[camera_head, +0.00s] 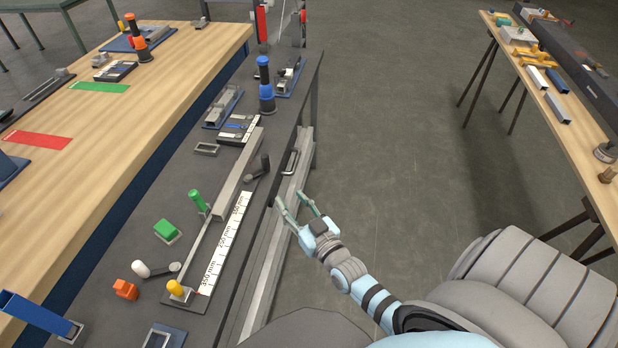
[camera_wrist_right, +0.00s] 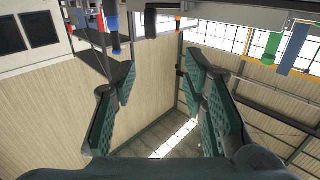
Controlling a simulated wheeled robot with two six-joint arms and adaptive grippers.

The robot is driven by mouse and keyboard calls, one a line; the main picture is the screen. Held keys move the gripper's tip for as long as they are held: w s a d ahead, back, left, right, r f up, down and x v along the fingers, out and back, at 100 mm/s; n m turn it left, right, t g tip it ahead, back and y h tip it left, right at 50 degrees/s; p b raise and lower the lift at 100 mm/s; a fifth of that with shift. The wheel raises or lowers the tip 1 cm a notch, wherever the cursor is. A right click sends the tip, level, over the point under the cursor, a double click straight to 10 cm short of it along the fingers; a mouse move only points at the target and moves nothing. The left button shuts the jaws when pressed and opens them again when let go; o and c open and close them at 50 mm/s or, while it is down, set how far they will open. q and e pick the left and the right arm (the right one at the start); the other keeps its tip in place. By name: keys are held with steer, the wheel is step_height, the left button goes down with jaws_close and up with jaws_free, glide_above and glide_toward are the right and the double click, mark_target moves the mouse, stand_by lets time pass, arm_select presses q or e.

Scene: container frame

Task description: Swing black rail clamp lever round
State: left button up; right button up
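A black lever with an upright grip (camera_head: 264,167) sits at the far end of a grey rail (camera_head: 237,178) on the dark bench. A white scale strip (camera_head: 226,243) runs beside the rail. A second lever with a white knob (camera_head: 141,269) lies at the near end. My right gripper (camera_head: 294,203) is open and empty, off the bench's right edge, nearer to me than the black lever and apart from it. Its spread fingers also show in the right wrist view (camera_wrist_right: 165,95) with nothing between them. My left gripper is not in view.
A green knob (camera_head: 198,201), a yellow knob (camera_head: 175,287), a green block (camera_head: 167,231) and an orange block (camera_head: 125,289) stand around the rail. A metal handle (camera_head: 290,163) is on the bench side. The floor to the right is clear up to another wooden table (camera_head: 545,95).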

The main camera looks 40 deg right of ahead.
steer(key=s+f+g+b, duration=0.1)
steer(key=s+f+g, duration=0.1)
steer(key=f, duration=0.6)
steer(key=s+f+g+b, duration=0.2)
steer(key=s+f, duration=0.2)
steer(key=f, duration=0.5)
steer(key=shift+g, duration=0.3)
steer(key=shift+s+f, duration=0.1)
